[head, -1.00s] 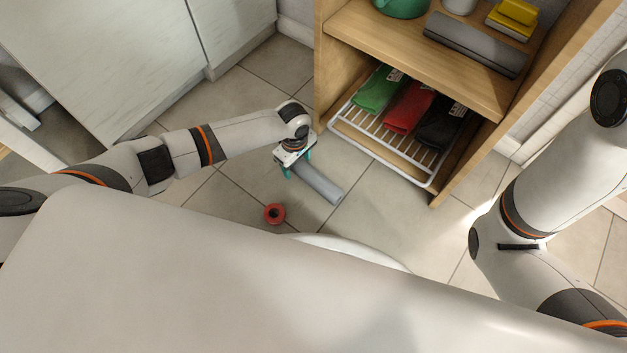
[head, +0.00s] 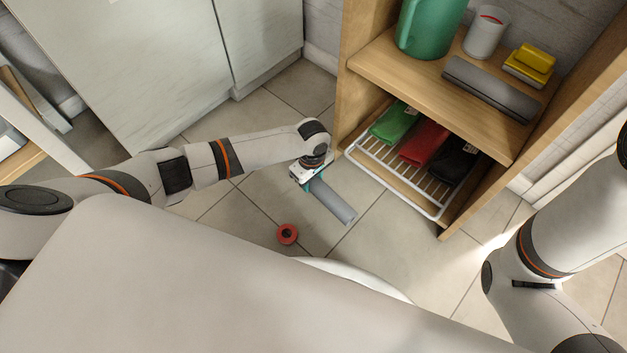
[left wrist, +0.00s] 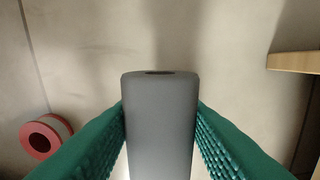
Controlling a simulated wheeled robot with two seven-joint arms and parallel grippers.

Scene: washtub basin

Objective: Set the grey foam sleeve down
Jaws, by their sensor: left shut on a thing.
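The grey foam sleeve (head: 334,203) is a long grey cylinder in the head view. My left gripper (head: 309,180) is shut on it near one end, and the other end slants down to the right over the tiled floor. In the left wrist view the sleeve (left wrist: 160,125) sits between the teal fingers of my left gripper (left wrist: 160,130), with a dark hole in its end. I cannot tell whether the sleeve touches the floor. My right gripper is out of view.
A red roll (head: 288,234) lies on the floor nearby; it also shows in the left wrist view (left wrist: 47,136). A wooden shelf unit (head: 440,90) with a white wire rack (head: 400,178) stands to the right. Tiled floor (head: 385,240) is clear between them.

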